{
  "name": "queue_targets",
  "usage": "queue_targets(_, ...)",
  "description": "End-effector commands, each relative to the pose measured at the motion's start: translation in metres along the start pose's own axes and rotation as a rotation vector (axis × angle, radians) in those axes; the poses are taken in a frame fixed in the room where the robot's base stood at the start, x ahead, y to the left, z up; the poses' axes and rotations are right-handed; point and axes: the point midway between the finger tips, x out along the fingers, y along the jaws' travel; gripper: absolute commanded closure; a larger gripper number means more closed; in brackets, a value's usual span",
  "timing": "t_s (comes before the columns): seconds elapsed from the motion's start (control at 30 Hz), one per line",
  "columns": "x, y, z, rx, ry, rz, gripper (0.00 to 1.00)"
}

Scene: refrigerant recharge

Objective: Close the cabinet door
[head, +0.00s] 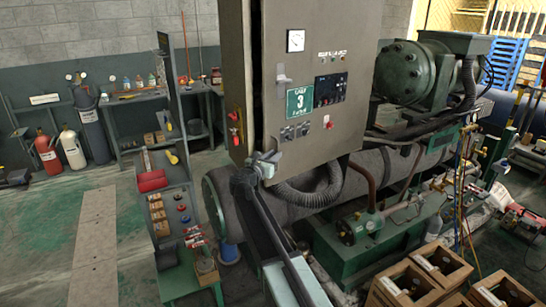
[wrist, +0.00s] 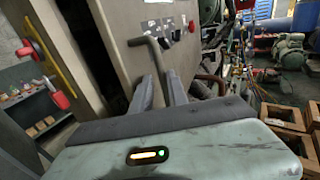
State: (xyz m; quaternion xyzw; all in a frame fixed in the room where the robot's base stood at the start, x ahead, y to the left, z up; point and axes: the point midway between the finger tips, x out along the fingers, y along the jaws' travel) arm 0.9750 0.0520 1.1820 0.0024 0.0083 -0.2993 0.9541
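The grey-beige cabinet has a front door (head: 345,125) with a round gauge, a green unit 3 sign, a dark panel and a latch (head: 283,79). A dark gap (head: 256,70) runs along the door's left edge, so the door looks ajar. The door also fills the upper middle of the wrist view (wrist: 120,20). My gripper (head: 263,160) is at the door's lower left corner. In the wrist view a bent grey bar (wrist: 153,52) rises between its two fingers (wrist: 160,90). I cannot tell whether they touch or grip it.
A red handle (head: 235,118) is on the cabinet's left side. A ribbed hose (head: 310,195) hangs under the cabinet, above green machinery. Shelves with small parts (head: 165,215) stand at the left. Wooden crates (head: 410,285) are at the lower right.

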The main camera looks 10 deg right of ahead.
Motion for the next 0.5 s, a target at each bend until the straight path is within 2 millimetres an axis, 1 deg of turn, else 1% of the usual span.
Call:
queue_targets(0.07,-0.005,0.000,0.000,0.000,0.000,0.001,0.80)
queue_targets(0.17,-0.017,0.000,0.000,0.000,0.000,0.003,0.80)
queue_targets(0.4,-0.064,-0.001,0.000,0.000,0.000,0.002,0.80)
queue_targets(0.5,-0.077,0.000,0.000,0.000,0.000,0.003,0.80)
